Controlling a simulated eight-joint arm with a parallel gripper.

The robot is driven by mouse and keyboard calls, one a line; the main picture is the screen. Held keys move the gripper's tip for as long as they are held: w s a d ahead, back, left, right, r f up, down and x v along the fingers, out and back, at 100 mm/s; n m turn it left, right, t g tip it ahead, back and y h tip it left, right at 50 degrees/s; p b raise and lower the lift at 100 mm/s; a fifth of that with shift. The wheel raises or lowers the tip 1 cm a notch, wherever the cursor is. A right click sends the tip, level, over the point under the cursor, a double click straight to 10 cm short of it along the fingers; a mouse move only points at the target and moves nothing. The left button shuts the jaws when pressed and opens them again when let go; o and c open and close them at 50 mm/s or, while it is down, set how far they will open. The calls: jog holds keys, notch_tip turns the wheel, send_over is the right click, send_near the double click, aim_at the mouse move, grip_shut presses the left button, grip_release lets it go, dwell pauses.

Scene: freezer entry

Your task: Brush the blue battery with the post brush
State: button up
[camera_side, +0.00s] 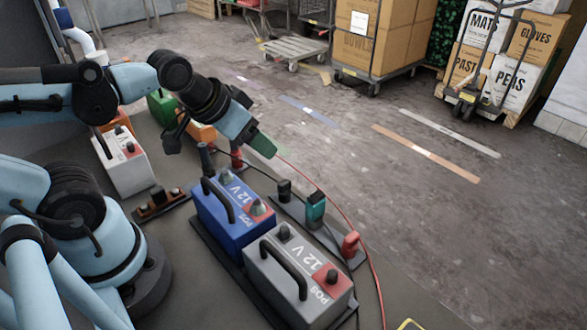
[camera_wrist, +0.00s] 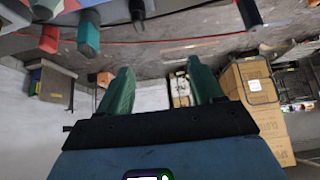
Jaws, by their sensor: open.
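The blue battery (camera_side: 228,222) stands upright on a dark tray, with "12 V" on its top, a black handle, grey posts and a red patch around one post. My gripper (camera_side: 266,147) is above and beyond it, apart from it. In the wrist view, my gripper (camera_wrist: 160,68) has its two green fingers spread with nothing between them. A teal and black piece (camera_side: 315,210) stands on a grey plate right of the blue battery; it also shows in the wrist view (camera_wrist: 88,36). It may be the post brush, but I cannot tell for sure.
A grey battery (camera_side: 305,290) stands beside the blue one, nearer the camera. A red clamp (camera_side: 350,245) and red and black cables lie at the right. A white battery (camera_side: 125,168) stands at the left. Boxes and carts (camera_side: 375,40) are far back; the floor between is open.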

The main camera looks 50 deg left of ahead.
jog(key=g, duration=0.7)
send_over(315, 208)
jog(key=w+a, duration=0.2)
jog(key=shift+s+d+r, duration=0.15)
jog(key=shift+s, duration=0.1)
jog(key=shift+w+d+f, duration=0.1)
jog(key=shift+d+f, duration=0.1)
jog(key=shift+d, duration=0.25)
notch_tip(315, 208, down, 7)
jog(key=shift+r, duration=0.1)
jog(key=shift+s+a+f, duration=0.1)
jog(key=shift+f, duration=1.2)
jog(key=shift+s+a+f, duration=0.1)
jog(key=shift+f, duration=1.2)
jog(key=c, duration=1.2)
jog(key=shift+o, duration=0.2)
jog(key=shift+r, duration=0.15)
